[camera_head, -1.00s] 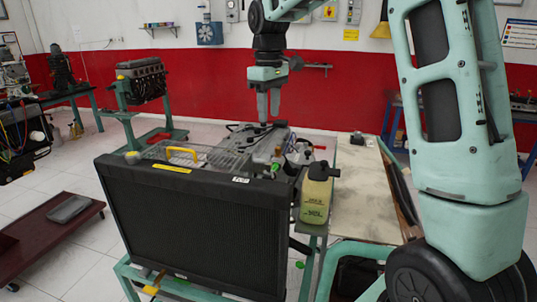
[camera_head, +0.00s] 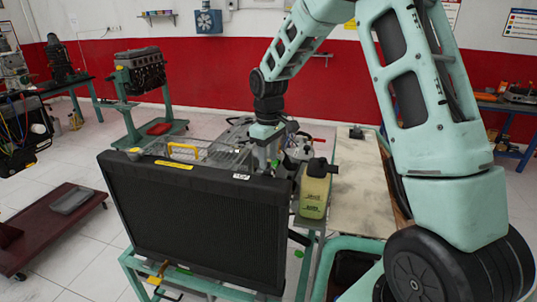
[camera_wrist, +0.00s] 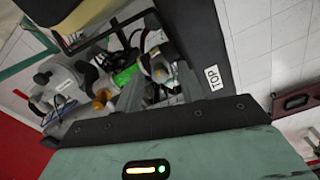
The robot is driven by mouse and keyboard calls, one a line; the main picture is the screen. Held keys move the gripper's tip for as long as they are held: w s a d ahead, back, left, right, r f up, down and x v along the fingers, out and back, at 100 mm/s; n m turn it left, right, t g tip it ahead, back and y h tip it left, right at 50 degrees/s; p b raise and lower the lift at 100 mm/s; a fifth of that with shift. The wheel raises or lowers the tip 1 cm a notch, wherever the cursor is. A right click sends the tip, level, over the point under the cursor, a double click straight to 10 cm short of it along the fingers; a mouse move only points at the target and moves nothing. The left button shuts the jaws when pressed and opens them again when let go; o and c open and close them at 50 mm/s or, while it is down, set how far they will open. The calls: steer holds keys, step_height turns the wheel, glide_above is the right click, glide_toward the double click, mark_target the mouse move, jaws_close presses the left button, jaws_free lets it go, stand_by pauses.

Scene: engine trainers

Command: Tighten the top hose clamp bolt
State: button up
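My gripper (camera_head: 265,160) points down behind the radiator's top edge, over the engine (camera_head: 236,132). In the wrist view, the two grey fingers of my gripper (camera_wrist: 160,88) stand apart with hose parts between and beyond them. A dark hose with a pale fitting (camera_wrist: 155,68) lies near the fingertips, beside a bright green part (camera_wrist: 126,76). The top hose clamp bolt is too small and cluttered to pick out. I see nothing held, and I cannot tell whether the fingers touch anything.
The black radiator (camera_head: 195,220), labelled TOP, stands close in front of my gripper. A yellow fluid bottle (camera_head: 314,192) stands to its right. A pale tabletop (camera_head: 358,195) lies further right, mostly clear. A dark red cart (camera_head: 50,225) is at left.

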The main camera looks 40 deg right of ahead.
jaws_close()
